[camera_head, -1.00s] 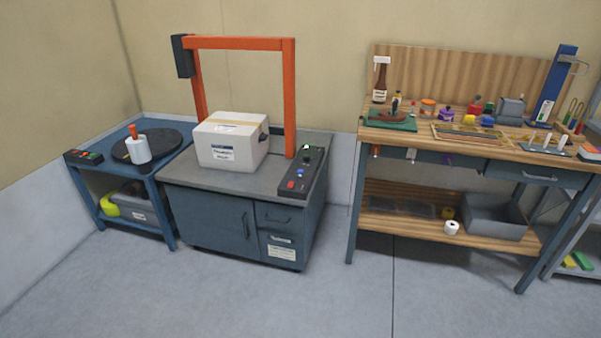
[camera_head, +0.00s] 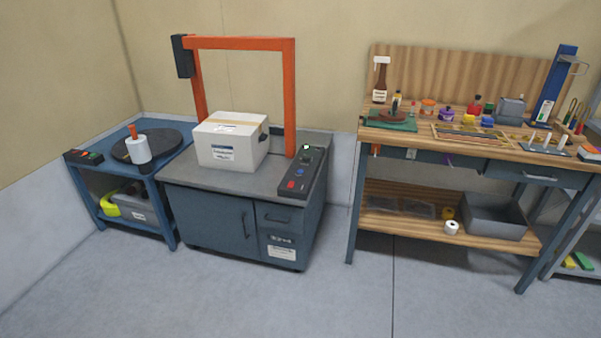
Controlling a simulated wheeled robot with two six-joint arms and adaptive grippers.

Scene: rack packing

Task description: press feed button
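A black control panel (camera_head: 303,171) lies along the right edge of the grey-topped strapping machine (camera_head: 215,217). It carries a red button (camera_head: 291,185), a blue button (camera_head: 300,173) and a lit green one (camera_head: 306,147) at its far end. I cannot read which is the feed button. A white carton (camera_head: 231,142) with a tan tape strip and a label sits on the machine top, beside the orange arch (camera_head: 240,43). Neither of my grippers shows in the head view.
A blue side table (camera_head: 168,170) at left holds a black disc, a white roll and a small button box (camera_head: 83,157). A wooden workbench (camera_head: 415,140) with tools and bottles stands at right. The floor (camera_head: 330,285) in front is clear.

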